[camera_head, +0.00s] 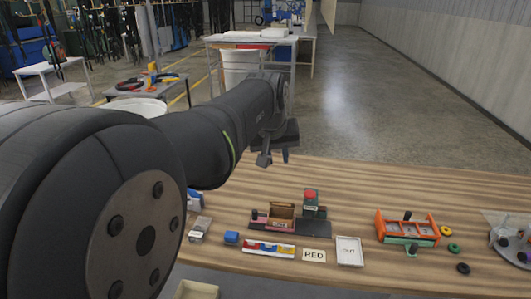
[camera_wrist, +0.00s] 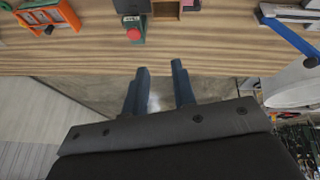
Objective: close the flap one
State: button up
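No part marked as flap one can be read in either view. A small wooden box (camera_head: 281,213) with a raised back panel stands on a dark base on the table; its side shows at the top of the wrist view (camera_wrist: 166,8). Whether that panel is a flap, I cannot tell. An orange frame device (camera_head: 407,228) stands further right; it shows at the top left of the wrist view (camera_wrist: 48,14). My gripper (camera_head: 273,158) hangs above the table's far edge, behind the box. In the wrist view its two fingers (camera_wrist: 161,76) are apart with nothing between them.
A red-and-green block (camera_head: 312,203) stands beside the box. Small rings (camera_head: 454,248) lie at right. Bare wood (camera_head: 350,185) runs along the far edge.

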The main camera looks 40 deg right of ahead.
jog(key=n+g+h, duration=0.2)
jog(key=n+h, duration=0.2)
jog(key=n, duration=1)
send_near(284, 203)
jog(key=x, duration=1.1)
jog(key=shift+w+f, duration=0.2)
jog(key=shift+w, duration=0.1)
jog(key=shift+c, duration=0.3)
grip_shut()
